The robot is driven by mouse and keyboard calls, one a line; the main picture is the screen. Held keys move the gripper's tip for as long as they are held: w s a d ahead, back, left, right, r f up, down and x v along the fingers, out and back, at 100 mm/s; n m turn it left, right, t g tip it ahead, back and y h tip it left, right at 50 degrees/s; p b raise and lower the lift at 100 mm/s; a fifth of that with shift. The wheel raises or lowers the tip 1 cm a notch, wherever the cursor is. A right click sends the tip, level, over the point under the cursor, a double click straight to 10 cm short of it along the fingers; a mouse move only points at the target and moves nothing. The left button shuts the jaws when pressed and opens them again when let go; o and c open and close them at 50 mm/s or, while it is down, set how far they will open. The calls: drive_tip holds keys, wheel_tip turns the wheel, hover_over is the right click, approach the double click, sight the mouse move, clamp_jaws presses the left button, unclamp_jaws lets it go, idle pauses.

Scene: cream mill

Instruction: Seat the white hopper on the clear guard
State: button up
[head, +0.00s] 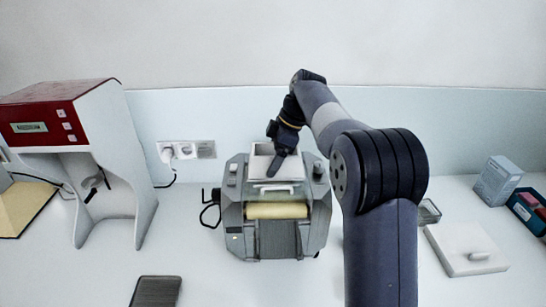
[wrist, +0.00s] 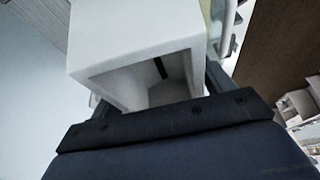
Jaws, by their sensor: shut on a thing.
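The white hopper (head: 259,163) is over the top of the grey mill (head: 233,218) in the head view. My gripper (head: 278,160) is shut on it from above. In the wrist view the hopper (wrist: 125,40) fills the upper middle, with its hollow opening facing the camera and a dark gripper finger at each side. The clear guard cannot be made out; the hopper and the mill's top hide that area. I cannot tell whether the hopper touches anything below it.
A cream roller (head: 277,210) shows at the mill's front. A red and white machine (head: 107,125) stands left. A dark flat device (head: 156,291) lies in front. A white lidded slab (head: 462,247), a small clear box (head: 429,211) and a pale carton (head: 497,181) are right.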

drive_tip(key=shift+f, duration=0.65)
idle(1.4)
drive_tip(key=o, duration=1.1)
drive_tip(key=v, duration=1)
drive_tip(key=shift+d+r+b, duration=0.2)
drive_tip(key=shift+r+b, duration=0.1)
drive_tip(key=shift+b, duration=0.1)
drive_tip(key=x, duration=1)
drive_tip(key=shift+a+f, duration=0.25)
drive_tip(key=shift+f, duration=0.1)
drive_tip(key=shift+r+p, duration=0.15)
drive_tip(key=shift+p, duration=0.15)
drive_tip(key=shift+d, duration=0.1)
